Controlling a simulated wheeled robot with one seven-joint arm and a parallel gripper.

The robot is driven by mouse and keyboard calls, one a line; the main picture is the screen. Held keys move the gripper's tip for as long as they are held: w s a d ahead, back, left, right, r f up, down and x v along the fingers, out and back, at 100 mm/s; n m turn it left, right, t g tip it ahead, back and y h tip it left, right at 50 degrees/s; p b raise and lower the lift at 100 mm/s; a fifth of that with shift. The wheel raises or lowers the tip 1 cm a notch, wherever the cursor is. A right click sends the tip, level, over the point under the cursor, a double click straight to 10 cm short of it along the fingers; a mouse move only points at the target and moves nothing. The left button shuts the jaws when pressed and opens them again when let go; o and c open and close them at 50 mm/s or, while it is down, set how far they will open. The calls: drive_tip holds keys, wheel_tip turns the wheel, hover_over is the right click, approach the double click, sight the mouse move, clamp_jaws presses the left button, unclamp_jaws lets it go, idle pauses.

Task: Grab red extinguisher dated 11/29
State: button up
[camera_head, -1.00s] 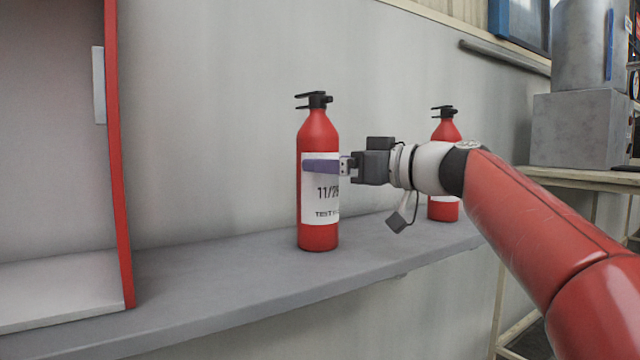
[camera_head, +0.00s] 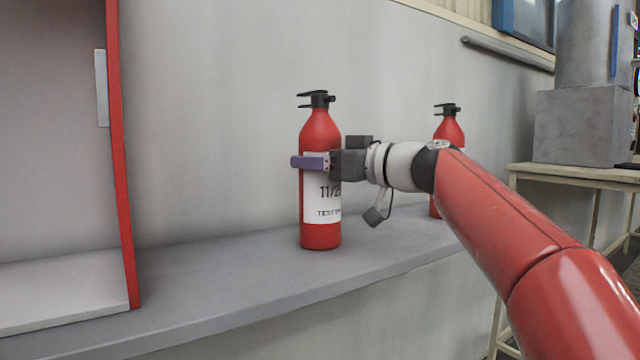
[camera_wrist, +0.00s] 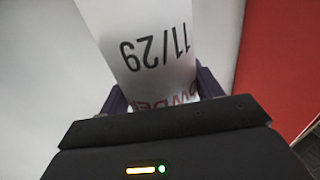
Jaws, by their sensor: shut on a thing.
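The red extinguisher (camera_head: 320,236) with a black handle and a white label reading 11/29 stands upright on the grey shelf. Its label (camera_wrist: 150,50) shows upside down in the wrist view, between my fingers. My gripper (camera_head: 312,162) is shut on its body at the upper part of the label, coming from the right. The near purple finger crosses the front of the label and hides part of it. In the wrist view my gripper (camera_wrist: 162,100) has a finger on each side of the extinguisher.
An open red-edged cabinet (camera_head: 120,180) stands at the left. The grey shelf (camera_head: 220,285) is clear between them. A table (camera_head: 570,173) with a grey box (camera_head: 583,125) is at the right.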

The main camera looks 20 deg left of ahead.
drive_tip(key=c, duration=0.4)
drive_tip(key=shift+r, duration=0.15)
drive_tip(key=shift+c, duration=1.3)
